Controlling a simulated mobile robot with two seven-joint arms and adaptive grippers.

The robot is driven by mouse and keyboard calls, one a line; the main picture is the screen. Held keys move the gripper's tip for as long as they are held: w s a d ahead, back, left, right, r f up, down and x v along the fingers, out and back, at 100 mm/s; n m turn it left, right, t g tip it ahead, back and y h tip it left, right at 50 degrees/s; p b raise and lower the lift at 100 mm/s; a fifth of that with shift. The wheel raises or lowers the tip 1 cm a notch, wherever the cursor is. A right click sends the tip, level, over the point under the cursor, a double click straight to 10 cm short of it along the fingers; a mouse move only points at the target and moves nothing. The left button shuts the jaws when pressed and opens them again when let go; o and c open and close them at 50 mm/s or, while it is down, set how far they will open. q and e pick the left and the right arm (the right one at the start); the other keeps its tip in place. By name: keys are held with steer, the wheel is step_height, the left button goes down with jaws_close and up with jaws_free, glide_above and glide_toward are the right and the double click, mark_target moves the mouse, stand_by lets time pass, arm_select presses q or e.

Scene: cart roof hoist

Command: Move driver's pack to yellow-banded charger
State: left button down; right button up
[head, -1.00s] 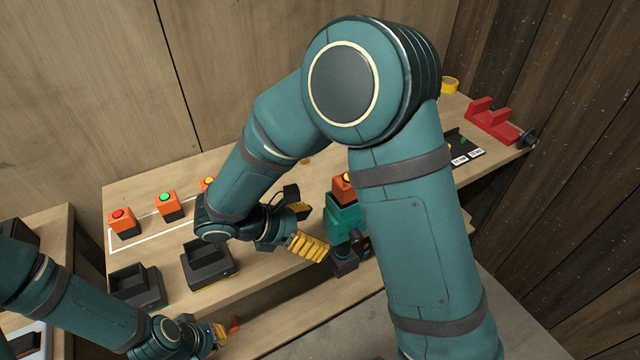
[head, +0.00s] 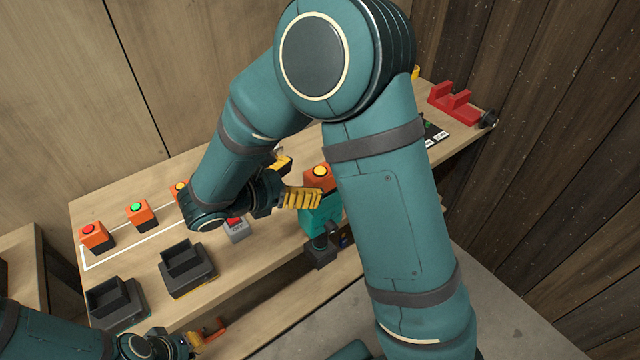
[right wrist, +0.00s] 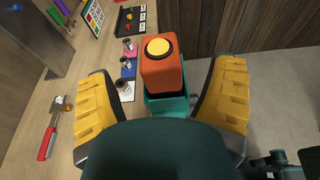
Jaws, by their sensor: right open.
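The driver's pack (head: 319,178), an orange block with a yellow round top, sits on the teal driver (head: 318,213) at the bench's front edge. In the right wrist view the pack (right wrist: 161,72) stands between the fingers, with the teal body (right wrist: 168,105) below. My right gripper (head: 294,182) is open, its yellow fingers apart on either side of the pack; contact cannot be seen. The charger with a thin yellow edge (head: 205,284) is black, with an empty-looking socket. My left gripper (head: 207,335) is low at the left; its fingers are partly hidden.
Another black charger (head: 116,302) stands left. Orange packs with red (head: 94,238), green (head: 140,213) and yellow (head: 180,191) tops stand along a white outline. A grey block with a red top (head: 237,231) is under my right arm. A red holder (head: 453,101) is far right.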

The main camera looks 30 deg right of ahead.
mark_target(320, 177)
steer(key=x, duration=0.5)
steer(key=shift+f, duration=0.25)
steer(key=shift+a, duration=0.1)
steer(key=c, duration=1.4)
